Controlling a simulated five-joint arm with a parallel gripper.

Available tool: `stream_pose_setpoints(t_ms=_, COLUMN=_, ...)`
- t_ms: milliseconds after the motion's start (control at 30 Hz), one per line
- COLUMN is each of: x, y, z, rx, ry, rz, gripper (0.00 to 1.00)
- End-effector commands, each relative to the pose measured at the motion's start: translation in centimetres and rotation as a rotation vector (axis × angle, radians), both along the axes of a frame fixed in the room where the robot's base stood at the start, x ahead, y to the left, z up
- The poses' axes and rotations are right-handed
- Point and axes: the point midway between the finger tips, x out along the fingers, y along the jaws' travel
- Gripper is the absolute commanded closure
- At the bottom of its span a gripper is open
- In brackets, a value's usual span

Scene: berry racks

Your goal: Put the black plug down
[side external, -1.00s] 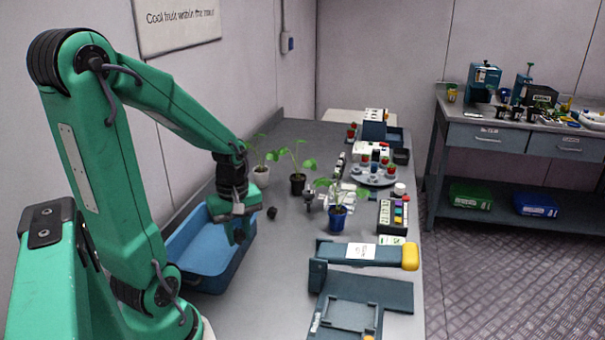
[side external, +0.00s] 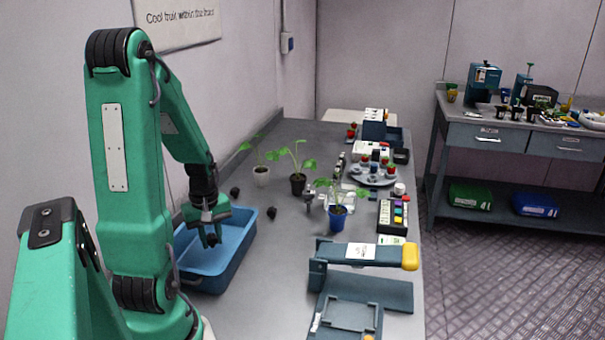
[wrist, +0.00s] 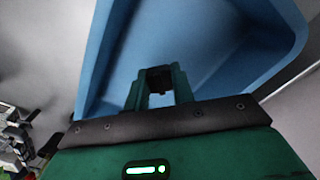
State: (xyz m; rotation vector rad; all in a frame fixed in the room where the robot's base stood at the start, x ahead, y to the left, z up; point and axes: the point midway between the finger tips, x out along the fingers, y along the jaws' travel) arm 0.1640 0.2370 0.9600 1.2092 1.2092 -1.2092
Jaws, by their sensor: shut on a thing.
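The black plug (side external: 212,241) is small and dark, at the tips of my gripper's fingers. My gripper (side external: 211,237) is shut on it and points down over the blue tub (side external: 236,256). In the wrist view the plug (wrist: 159,78) sits between the green fingers of my gripper (wrist: 158,88), with the blue tub (wrist: 95,62) behind it. Whether the plug touches the tub's floor cannot be told.
Two more dark plugs lie on the bench beyond the tub, one farther back (side external: 235,191) and one to the right (side external: 271,212). Potted seedlings (side external: 338,212) stand farther right. A flat blue fixture (side external: 375,292) is at the front right. Bare bench lies between.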

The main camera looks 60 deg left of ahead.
Motion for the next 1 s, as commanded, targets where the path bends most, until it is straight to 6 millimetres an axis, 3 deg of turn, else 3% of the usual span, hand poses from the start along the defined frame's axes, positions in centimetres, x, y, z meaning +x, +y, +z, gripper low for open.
stream_pose_setpoints(t_ms=267, x=0.0, y=0.0, z=-0.7, rx=-0.001, ry=0.001, rz=0.000, gripper=0.96)
stream_pose_setpoints(t_ms=600, x=0.0, y=-0.1, z=-3.6, rx=-0.003, ry=0.002, rz=0.000, gripper=0.96)
stream_pose_setpoints(t_ms=1000, x=0.0, y=0.0, z=-4.0, rx=0.000, ry=0.000, rz=0.000, gripper=0.96)
